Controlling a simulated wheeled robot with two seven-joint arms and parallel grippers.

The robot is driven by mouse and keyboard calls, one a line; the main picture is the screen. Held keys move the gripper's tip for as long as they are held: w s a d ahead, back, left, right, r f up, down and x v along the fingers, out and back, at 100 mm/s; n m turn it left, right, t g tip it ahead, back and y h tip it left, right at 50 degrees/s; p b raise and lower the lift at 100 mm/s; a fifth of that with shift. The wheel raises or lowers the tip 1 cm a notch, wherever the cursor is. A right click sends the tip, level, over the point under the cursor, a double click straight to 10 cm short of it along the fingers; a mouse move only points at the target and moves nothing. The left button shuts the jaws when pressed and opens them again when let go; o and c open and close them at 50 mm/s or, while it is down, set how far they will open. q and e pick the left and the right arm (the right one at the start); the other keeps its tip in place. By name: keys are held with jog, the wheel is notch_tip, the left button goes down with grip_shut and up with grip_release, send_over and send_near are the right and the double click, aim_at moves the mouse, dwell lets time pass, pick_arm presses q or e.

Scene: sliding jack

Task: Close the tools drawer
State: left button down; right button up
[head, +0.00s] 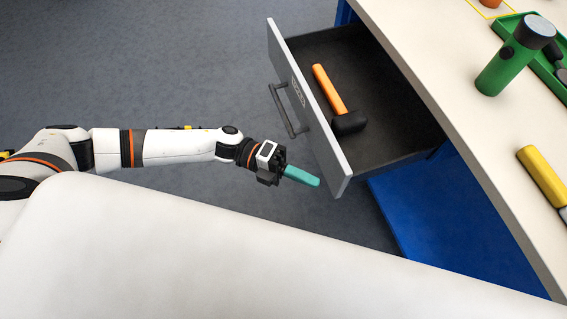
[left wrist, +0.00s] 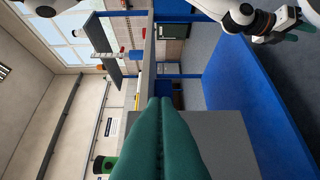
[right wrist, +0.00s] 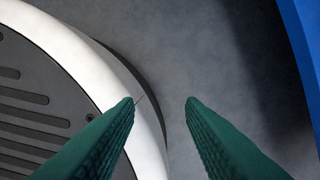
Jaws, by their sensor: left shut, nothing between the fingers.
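The tools drawer (head: 390,145) is pulled well out of the workbench. Its light grey front panel (head: 306,105) has a dark bar handle (head: 286,112). A mallet with an orange handle (head: 328,88) and black head lies inside. My left gripper (head: 315,182) is shut and empty, in front of the panel near its lower end in the head view, below the handle. A small gap seems to show between the fingertips and the panel. In the left wrist view the teal fingers (left wrist: 160,100) are together, beside a grey surface. My right gripper (right wrist: 160,100) is open and empty above the floor.
The bench top (head: 450,110) holds a green flashlight (head: 515,55), a green tray (head: 545,65) and a yellow-handled tool (head: 542,175). The bench's blue side (head: 430,220) is below the drawer. Clear grey floor (head: 160,60) lies left of the drawer.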

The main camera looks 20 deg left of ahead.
aim_at(340, 180)
pick_arm(q)
jog(key=shift+w+d, duration=1.2)
jog(key=shift+d, duration=0.3)
